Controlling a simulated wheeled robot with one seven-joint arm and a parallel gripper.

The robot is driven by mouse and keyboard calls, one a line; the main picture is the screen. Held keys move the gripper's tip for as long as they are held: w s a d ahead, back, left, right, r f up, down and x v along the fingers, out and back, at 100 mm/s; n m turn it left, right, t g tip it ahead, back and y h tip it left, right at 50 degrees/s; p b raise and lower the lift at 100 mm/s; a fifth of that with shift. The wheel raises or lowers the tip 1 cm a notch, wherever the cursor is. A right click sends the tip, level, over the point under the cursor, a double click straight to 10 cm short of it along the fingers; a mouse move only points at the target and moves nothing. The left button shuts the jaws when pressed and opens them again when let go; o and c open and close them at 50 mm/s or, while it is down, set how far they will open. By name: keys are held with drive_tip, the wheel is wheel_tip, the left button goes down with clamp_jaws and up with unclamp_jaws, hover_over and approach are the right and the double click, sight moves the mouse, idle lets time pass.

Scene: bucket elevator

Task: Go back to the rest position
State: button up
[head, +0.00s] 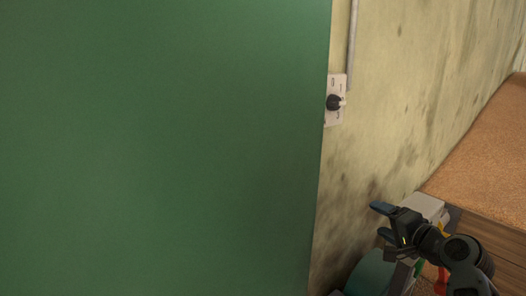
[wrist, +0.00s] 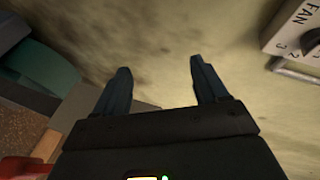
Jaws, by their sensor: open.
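My gripper (head: 379,221) is at the lower right of the head view, in front of the stained wall. Its two dark blue fingers stand apart in the wrist view (wrist: 160,88), with nothing between them. A white switch plate with a black knob (head: 334,102) is on the wall above and left of the gripper in the head view. In the wrist view a fan switch plate (wrist: 295,28) marked "FAN" with numbers shows at the upper right, apart from the fingers.
A large green panel (head: 160,150) fills the left of the head view. A brown-topped surface (head: 490,150) is at the right. A teal rounded object (head: 370,274) and grey box (head: 424,205) are near my gripper. A red item (wrist: 25,167) shows lower left in the wrist view.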

drive_tip(key=s+f+n+h, duration=0.2)
drive_tip(key=s+f+h, duration=0.1)
drive_tip(key=s+f, duration=0.95)
drive_tip(key=s+a+f+n+h, duration=0.1)
drive_tip(key=s+f+n+h, duration=0.2)
drive_tip(key=s, duration=1.5)
drive_tip(key=s+a+r+n, duration=0.2)
drive_tip(key=s+r, duration=0.2)
drive_tip(key=s, duration=0.5)
drive_tip(key=s+a+r+n+y, duration=0.1)
drive_tip(key=s+a+r+n, duration=0.1)
drive_tip(key=s+r, duration=0.3)
drive_tip(key=s+a+r+n+y, duration=0.1)
drive_tip(key=s+a+r+n, duration=0.1)
drive_tip(key=s, duration=1)
wheel_tip(320, 180, up, 2)
drive_tip(key=shift+s+a+r, duration=0.25)
drive_tip(key=shift+s+a, duration=0.15)
drive_tip(key=shift+a, duration=0.45)
